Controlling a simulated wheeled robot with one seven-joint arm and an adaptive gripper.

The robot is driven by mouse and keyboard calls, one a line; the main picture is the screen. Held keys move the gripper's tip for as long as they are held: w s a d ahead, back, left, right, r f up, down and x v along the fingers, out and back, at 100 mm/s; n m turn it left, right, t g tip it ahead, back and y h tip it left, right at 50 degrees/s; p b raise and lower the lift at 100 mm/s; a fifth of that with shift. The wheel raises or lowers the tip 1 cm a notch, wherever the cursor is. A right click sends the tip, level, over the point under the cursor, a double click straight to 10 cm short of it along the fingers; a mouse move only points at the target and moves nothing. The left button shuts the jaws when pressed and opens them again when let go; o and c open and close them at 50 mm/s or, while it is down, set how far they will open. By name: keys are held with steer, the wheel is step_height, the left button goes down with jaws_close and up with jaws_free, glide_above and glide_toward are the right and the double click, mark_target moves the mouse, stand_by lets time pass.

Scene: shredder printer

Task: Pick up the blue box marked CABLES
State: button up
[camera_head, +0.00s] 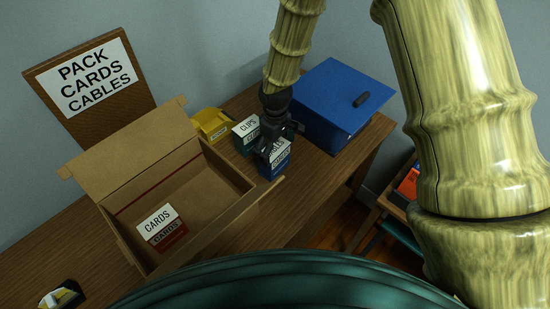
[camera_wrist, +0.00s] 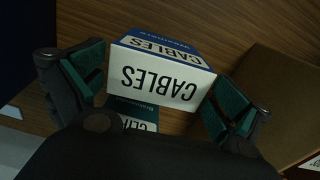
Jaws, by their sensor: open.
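The blue box marked CABLES (camera_head: 274,164) stands on the wooden table, right of the cardboard carton. In the wrist view its white labelled top (camera_wrist: 160,78) faces the camera, with a blue side behind it. My gripper (camera_head: 272,133) is over the box in the head view and partly hides its label. In the wrist view my gripper (camera_wrist: 157,97) is open, one teal-padded finger on each side of the box. A gap shows at the left finger; the right finger is close to the box, and I cannot tell whether it touches.
The CLIPS box (camera_head: 246,132) stands just behind the CABLES box. A large blue case (camera_head: 345,95) is to the right. The open cardboard carton (camera_head: 130,145) holds a red CARDS box (camera_head: 162,228). A yellow box (camera_head: 211,122) is behind. A sign (camera_head: 87,75) reads PACK CARDS CABLES.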

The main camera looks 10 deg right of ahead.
steer(key=shift+w+a+f+p, duration=0.1)
steer(key=shift+f+p, duration=0.35)
steer(key=shift+f, duration=0.8)
steer(key=shift+w+f+p, duration=0.1)
steer(key=shift+f+p, duration=0.3)
steer(key=shift+f, duration=0.8)
steer(key=shift+s, duration=0.1)
steer(key=c, duration=0.8)
